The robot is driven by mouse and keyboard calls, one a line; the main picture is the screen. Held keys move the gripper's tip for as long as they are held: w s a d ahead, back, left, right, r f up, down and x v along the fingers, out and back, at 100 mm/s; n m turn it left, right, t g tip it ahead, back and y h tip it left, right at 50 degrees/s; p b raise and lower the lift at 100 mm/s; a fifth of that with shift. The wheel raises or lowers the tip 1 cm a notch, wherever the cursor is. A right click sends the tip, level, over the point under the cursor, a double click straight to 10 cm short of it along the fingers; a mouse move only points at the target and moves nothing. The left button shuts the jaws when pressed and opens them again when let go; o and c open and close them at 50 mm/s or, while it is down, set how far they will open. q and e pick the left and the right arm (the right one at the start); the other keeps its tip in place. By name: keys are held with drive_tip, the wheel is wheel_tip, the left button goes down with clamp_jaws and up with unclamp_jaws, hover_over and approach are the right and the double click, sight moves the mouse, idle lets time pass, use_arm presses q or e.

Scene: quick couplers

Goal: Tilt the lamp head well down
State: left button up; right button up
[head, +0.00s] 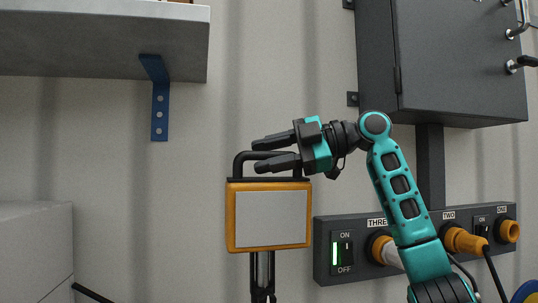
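The lamp head (270,219) is an orange-framed box with a pale grey front panel, facing me nearly upright on a dark and silver post (262,272). A black handle (238,164) rises from its top. My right gripper (256,155) comes in from the right at the handle, with one dark finger above the top bar and one below or in front of it. The bar shows between the fingers; I cannot tell whether they grip it. My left gripper is out of view.
A dark socket panel (325,279) with switches, orange couplers and cables is on the wall at lower right. A grey cabinet (460,60) hangs above it. A shelf (100,45) on a blue bracket (159,100) juts out at upper left. A grey box (35,250) stands at lower left.

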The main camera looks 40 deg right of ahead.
drive_tip(key=shift+r, duration=0.1)
clamp_jaws()
drive_tip(key=shift+d, duration=0.1)
idle(0.3)
